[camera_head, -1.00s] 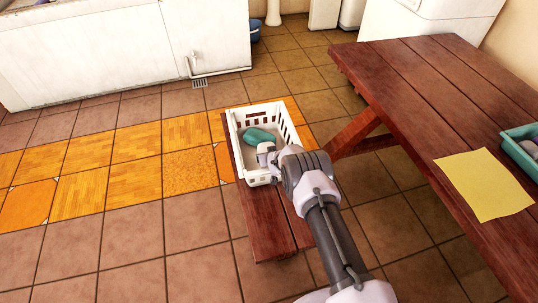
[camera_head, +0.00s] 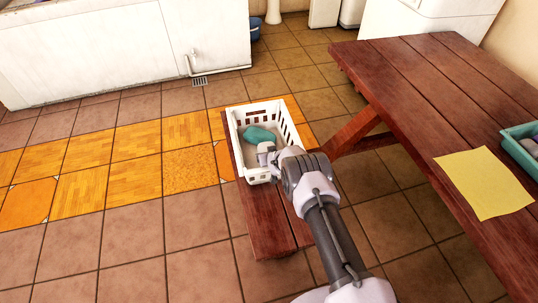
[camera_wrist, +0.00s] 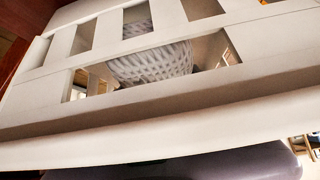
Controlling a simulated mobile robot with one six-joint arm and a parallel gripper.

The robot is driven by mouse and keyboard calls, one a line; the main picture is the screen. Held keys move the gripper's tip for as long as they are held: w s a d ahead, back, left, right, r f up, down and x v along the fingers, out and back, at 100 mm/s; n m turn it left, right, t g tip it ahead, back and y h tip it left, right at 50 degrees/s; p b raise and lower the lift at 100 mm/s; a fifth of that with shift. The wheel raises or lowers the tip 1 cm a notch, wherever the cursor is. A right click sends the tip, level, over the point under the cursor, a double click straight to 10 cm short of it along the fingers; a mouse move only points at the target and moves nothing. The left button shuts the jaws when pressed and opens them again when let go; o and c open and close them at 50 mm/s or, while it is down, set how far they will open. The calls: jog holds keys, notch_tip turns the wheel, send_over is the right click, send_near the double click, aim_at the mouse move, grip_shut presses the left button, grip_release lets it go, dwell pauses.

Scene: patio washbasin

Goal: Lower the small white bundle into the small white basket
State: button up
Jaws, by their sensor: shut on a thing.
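The small white basket (camera_head: 239,138) stands on the red-brown bench, with slotted walls and an open top. A teal bundle (camera_head: 259,135) lies inside it. My gripper (camera_head: 268,158) reaches into the basket over its near right side and is shut on the small white bundle (camera_head: 266,147). The bundle is inside the rim, close to the teal bundle; I cannot tell whether it touches that or the floor. In the wrist view, the basket wall (camera_wrist: 120,118) fills much of the picture, and the pale, ribbed bundle (camera_wrist: 150,64) shows through its slots. My fingertips are mostly hidden.
The bench (camera_head: 262,222) is narrow, with bare wood in front of the basket. A wooden table (camera_head: 420,100) stands close on the right, with a yellow sheet (camera_head: 484,184) and a teal tray (camera_head: 514,147) on it. Open tiled floor lies to the left.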

jog(key=o, duration=1.5)
jog(key=shift+r, duration=0.1)
jog(key=p+v, duration=1)
jog(key=v, duration=0.7)
jog(key=w+d+r+m+h, duration=0.1)
jog(key=d+r, duration=0.1)
jog(key=r, duration=0.7)
jog(key=w+d+r+m, duration=0.1)
jog(key=d+r, duration=0.1)
jog(key=r, duration=0.7)
jog(key=s+d+r+m, duration=0.1)
jog(key=s+d+r, duration=0.15)
jog(key=r, duration=0.55)
jog(key=s+d+r+m, duration=0.15)
jog(key=s+r, duration=0.25)
jog(key=r, duration=0.4)
jog(key=s+d+r+m+g, duration=0.2)
jog(key=s+d+r, duration=0.2)
jog(key=s+r, duration=0.8)
jog(key=shift+m+g, duration=0.4)
jog(key=shift+m, duration=0.25)
jog(key=s, duration=0.6)
jog(key=s+r, duration=0.1)
jog(key=s, duration=1.2)
jog(key=shift+s+r, duration=0.2)
jog(key=shift+s, duration=0.05)
